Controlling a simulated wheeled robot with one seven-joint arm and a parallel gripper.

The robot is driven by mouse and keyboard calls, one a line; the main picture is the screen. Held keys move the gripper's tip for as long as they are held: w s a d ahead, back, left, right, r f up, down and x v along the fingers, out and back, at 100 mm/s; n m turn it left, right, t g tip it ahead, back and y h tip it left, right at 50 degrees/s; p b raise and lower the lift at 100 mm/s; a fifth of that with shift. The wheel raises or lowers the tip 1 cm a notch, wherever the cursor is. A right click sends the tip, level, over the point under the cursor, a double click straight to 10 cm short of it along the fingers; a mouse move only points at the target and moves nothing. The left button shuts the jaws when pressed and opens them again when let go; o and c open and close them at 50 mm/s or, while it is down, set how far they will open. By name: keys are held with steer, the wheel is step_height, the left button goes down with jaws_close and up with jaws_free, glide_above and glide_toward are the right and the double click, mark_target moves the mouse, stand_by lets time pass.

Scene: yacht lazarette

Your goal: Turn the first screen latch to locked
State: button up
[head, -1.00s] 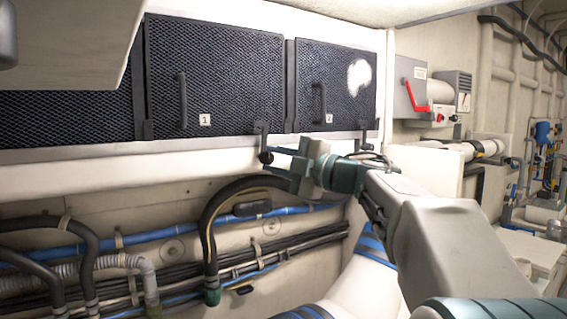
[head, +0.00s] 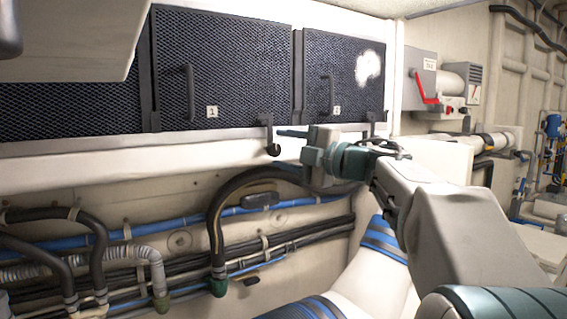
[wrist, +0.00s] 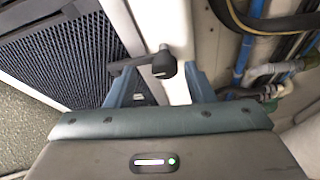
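The first screen latch (head: 273,147) is a dark piece at the lower right corner of the screen panel marked 1 (head: 230,65). A dark round knob sits on the white sill, with a bar running up from it to the screen's lower edge. My gripper (head: 290,133) is just right of the latch in the head view, its fingers pointing left. In the wrist view the latch (wrist: 160,66) shows between and beyond my two spread blue fingers (wrist: 160,88), its bar extending left over the screen edge. I cannot tell whether a finger touches it.
A second dark screen panel (head: 335,75) with a white patch stands to the right, with a similar latch (head: 376,122) below it, near my arm. Black and blue hoses (head: 235,200) run below the sill. A grey box with a red lever (head: 425,85) is farther right.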

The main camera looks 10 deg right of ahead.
steer(key=shift+s, duration=0.1)
steer(key=shift+s+d+f, duration=0.1)
steer(key=shift+s+d, duration=0.15)
steer(key=shift+s, duration=0.05)
steer(key=b+v, duration=0.2)
steer(key=v, duration=1.1)
steer(key=shift+b, duration=0.35)
steer(key=shift+w, duration=0.25)
